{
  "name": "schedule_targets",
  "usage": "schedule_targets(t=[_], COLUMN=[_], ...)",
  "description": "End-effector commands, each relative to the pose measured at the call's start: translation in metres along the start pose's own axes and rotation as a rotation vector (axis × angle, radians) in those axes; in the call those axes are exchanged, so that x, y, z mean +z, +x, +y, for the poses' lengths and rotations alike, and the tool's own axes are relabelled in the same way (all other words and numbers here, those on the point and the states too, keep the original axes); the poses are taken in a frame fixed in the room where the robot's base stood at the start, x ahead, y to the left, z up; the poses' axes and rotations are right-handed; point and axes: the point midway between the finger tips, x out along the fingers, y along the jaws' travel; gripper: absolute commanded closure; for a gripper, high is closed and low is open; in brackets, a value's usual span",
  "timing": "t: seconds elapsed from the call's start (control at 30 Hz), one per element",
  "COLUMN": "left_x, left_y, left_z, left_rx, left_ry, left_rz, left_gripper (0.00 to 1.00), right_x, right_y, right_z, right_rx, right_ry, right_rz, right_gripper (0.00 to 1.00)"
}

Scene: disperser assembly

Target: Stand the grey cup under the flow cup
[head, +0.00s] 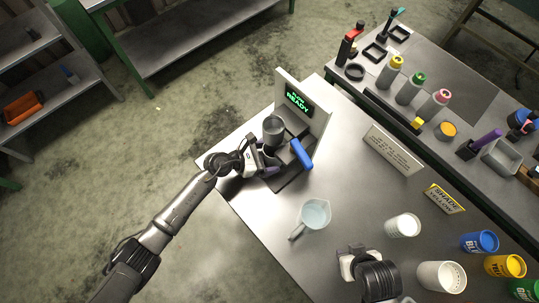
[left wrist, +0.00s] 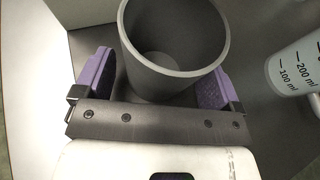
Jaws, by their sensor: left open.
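The grey cup (left wrist: 172,45) fills the top middle of the left wrist view, upright and empty inside. My left gripper (left wrist: 155,80) is open, with its purple fingers on either side of the cup. In the head view my left gripper (head: 260,157) is at the station with the green READY display (head: 298,101). A dark grey cylinder (head: 272,132) shows there, just beyond the gripper. I cannot tell whether it is the flow cup or the grey cup. My right gripper (head: 347,264) is at the bottom, seen from above; its fingers do not show clearly.
A blue handle (head: 301,153) sits right of the cylinder. A clear measuring jug (head: 314,214) stands nearby; it also shows in the left wrist view (left wrist: 298,70). White cups (head: 403,226) and coloured pots (head: 480,241) stand to the right. Bottles stand on the back bench.

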Motion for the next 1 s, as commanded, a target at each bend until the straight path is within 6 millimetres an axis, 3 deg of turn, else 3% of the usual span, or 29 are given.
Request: schedule_targets(t=[0.5, 0.7, 1.0], left_x=[-0.002, -0.001, -0.001], left_y=[-0.091, -0.107, -0.112], left_z=[0.0, 0.0, 0.0], left_rx=[0.001, -0.001, 0.0], left_ry=[0.001, 0.001, 0.0], left_rz=[0.003, 0.002, 0.002], left_gripper=[0.1, 0.1, 0.1], right_x=[0.0, 0.0, 0.0], right_y=[-0.003, -0.002, -0.002], right_z=[0.003, 0.003, 0.002], right_rx=[0.007, 0.009, 0.006], right_ry=[-0.009, -0.011, -0.007], right_rz=[-0.002, -0.002, -0.002], right_gripper=[0.57, 0.57, 0.57])
